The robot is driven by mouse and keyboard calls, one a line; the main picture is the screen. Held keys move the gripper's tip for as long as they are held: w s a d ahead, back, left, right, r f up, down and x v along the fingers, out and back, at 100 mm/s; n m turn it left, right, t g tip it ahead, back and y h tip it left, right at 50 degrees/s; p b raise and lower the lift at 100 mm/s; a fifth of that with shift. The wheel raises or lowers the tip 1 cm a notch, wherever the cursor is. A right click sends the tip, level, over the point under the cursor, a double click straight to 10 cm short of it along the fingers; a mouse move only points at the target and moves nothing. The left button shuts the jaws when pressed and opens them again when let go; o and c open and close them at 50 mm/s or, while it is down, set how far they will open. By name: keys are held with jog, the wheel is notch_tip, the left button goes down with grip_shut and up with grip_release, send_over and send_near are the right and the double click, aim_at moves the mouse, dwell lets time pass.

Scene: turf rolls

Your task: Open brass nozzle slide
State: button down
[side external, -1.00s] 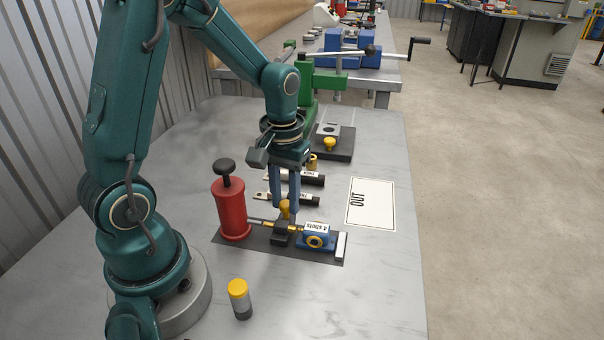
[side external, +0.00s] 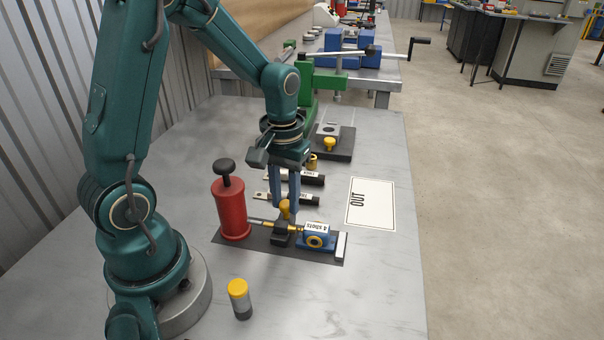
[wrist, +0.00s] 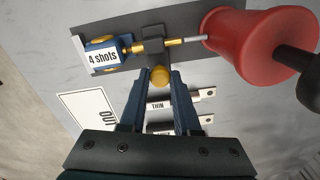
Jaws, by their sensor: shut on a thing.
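The brass nozzle slide (wrist: 173,43) is a thin brass rod running through a dark block (wrist: 154,48) between a red cylinder and a blue block. A round brass knob (wrist: 159,76) stands at the dark block. It also shows in the side view (side external: 284,208). My gripper (wrist: 159,80) points down with its two blue fingers shut on the knob, one on each side. The blue block (wrist: 102,56) carries a white label reading "4 shots". The red cylinder (side external: 231,208) has a black knob on top. The fingers partly hide the knob in the side view.
Two dark bars with THIN-type labels (side external: 300,178) lie just behind my gripper. A white OUT card (side external: 380,203) lies to the right. A yellow-capped cylinder (side external: 240,299) stands at the front. A green press (side external: 306,100) stands behind. The front right of the table is clear.

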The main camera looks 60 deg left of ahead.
dwell(0.3)
jog(key=shift+s+a, duration=1)
jog(key=shift+a, duration=0.05)
jog(key=c, duration=0.6)
grip_release()
jog(key=shift+r, duration=0.15)
notch_tip(320, 180, up, 5)
jog(key=shift+f, duration=0.1)
